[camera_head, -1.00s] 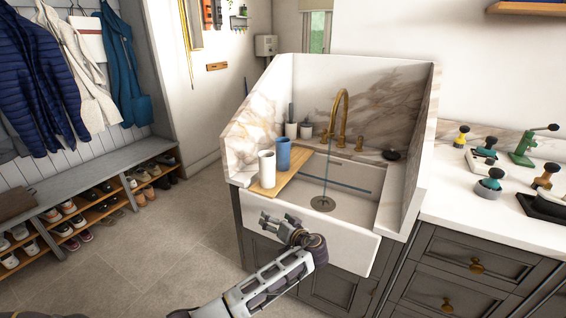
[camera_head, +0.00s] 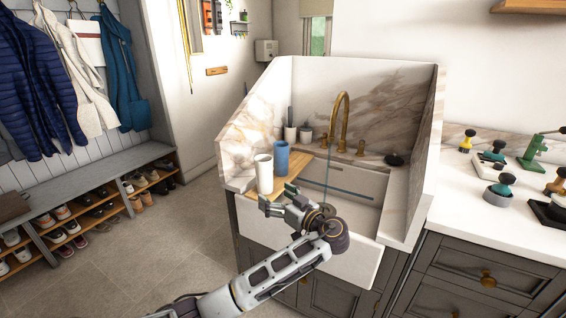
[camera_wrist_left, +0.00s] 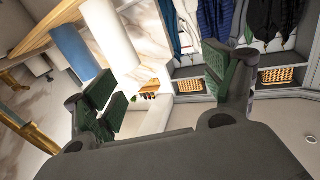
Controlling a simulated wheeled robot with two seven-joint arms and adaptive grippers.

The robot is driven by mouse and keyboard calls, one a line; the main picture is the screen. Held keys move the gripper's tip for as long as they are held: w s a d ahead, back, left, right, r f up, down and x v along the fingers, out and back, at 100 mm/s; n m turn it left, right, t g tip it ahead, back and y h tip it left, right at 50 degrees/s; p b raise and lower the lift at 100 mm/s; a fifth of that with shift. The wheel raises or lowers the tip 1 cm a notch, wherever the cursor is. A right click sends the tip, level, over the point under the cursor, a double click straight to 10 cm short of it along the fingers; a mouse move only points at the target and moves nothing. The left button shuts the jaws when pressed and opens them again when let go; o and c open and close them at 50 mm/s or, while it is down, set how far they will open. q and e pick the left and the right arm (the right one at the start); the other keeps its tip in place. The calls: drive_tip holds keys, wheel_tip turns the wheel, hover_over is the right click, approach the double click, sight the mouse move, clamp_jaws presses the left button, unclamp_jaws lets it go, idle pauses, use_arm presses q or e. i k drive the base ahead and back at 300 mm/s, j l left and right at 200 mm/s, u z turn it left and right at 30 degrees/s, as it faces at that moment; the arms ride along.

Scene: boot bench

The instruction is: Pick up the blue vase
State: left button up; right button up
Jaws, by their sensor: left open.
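The blue vase (camera_head: 281,158) stands upright on a wooden board (camera_head: 291,187) laid across the left side of the sink. A white vase (camera_head: 264,174) stands just in front of it and to its left. My left gripper (camera_head: 275,203) is open and empty, in front of the board and near the white vase. In the left wrist view the blue vase (camera_wrist_left: 74,50) and white vase (camera_wrist_left: 109,35) show at the upper left, beyond the open fingers (camera_wrist_left: 165,88). The blue vase is apart from the fingers. My right gripper is not in view.
The sink (camera_head: 362,255) has a marble surround and a brass faucet (camera_head: 341,115). Small pots (camera_head: 291,134) stand behind the board. The counter at right holds several stamp-like tools (camera_head: 499,188). A shoe bench (camera_head: 90,187) stands at left, with open floor between.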

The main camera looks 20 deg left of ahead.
sight(281, 149)
drive_tip(key=i, duration=0.85)
